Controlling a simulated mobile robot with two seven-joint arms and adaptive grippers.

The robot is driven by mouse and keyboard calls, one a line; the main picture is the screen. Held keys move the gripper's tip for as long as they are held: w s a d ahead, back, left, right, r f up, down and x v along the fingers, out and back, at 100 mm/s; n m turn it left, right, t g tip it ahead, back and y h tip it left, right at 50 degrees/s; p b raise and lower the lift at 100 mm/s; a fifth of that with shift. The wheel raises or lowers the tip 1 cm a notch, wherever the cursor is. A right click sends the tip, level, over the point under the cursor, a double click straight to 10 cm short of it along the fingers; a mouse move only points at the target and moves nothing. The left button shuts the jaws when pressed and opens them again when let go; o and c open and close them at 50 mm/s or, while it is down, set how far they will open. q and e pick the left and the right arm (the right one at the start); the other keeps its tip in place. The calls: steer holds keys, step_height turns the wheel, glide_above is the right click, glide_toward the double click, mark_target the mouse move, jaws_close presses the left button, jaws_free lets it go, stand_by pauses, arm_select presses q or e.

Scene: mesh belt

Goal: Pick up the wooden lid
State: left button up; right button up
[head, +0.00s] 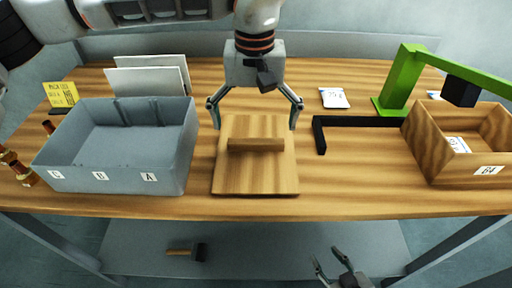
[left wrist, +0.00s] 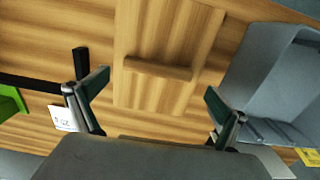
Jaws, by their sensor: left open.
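The wooden lid (head: 229,180) is a flat, light-brown square board lying on the wooden table, with a raised bar handle (head: 256,145) across it. In the left wrist view the lid (left wrist: 185,35) lies ahead between the fingers, with its handle (left wrist: 158,70) running crosswise. My left gripper (head: 255,112) is open and empty above the far part of the lid, its fingers on either side. It also shows in the left wrist view (left wrist: 150,97). My right gripper (head: 334,270) is low at the bottom edge of the head view, in front of the table, with its fingers apart and nothing between them.
A grey bin (head: 115,178) labelled C, B, A stands left of the lid. A black L-shaped bar (head: 355,121), a green stand (head: 399,85) and a wooden box (head: 435,150) are to the right. A hammer (head: 187,251) lies on the lower shelf (head: 270,240).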

mark_target(256, 141)
arm_select(q)
step_height(256, 141, down, 4)
steer(key=shift+d+f, duration=0.15)
steer(key=shift+f, duration=0.1)
steer(key=c, duration=1.1)
steer(key=shift+r, duration=0.1)
